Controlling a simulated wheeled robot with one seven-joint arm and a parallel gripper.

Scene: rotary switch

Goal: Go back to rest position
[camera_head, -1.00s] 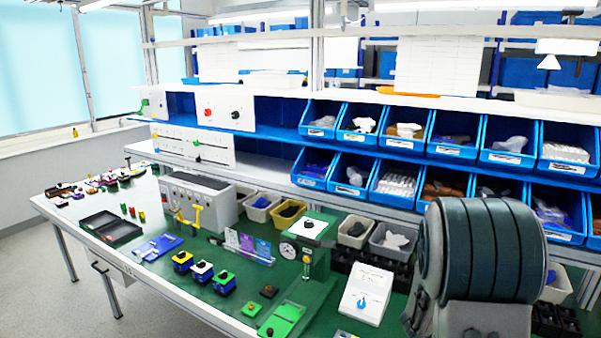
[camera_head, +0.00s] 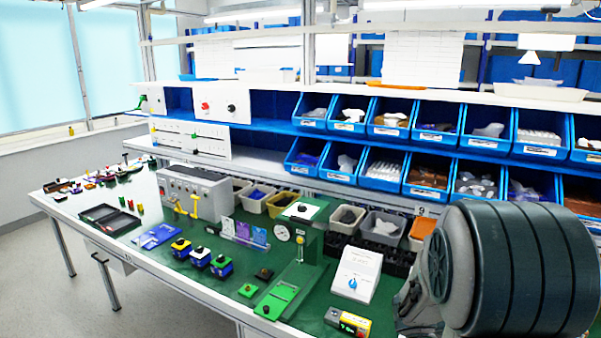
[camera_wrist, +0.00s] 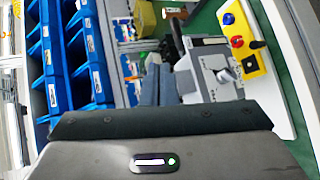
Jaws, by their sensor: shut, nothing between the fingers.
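The white switch box with a blue rotary knob (camera_head: 355,274) stands on the green bench top in the head view, left of my arm. My gripper (camera_wrist: 158,68) shows in the wrist view as two dark fingers lying together, shut and empty. The fingers are apart from the bench items in that view. In the head view my dark arm link fills the lower right, and my gripper is not visible there. A grey device with a knob (camera_wrist: 222,76) is right of the fingers in the wrist view.
Blue bins (camera_head: 430,175) line the shelves behind the bench. A green stand with a gauge (camera_head: 283,233) and a yellow-and-grey button box (camera_head: 347,322) are on the bench left of my arm. In the wrist view a yellow button panel (camera_wrist: 240,40) lies at right.

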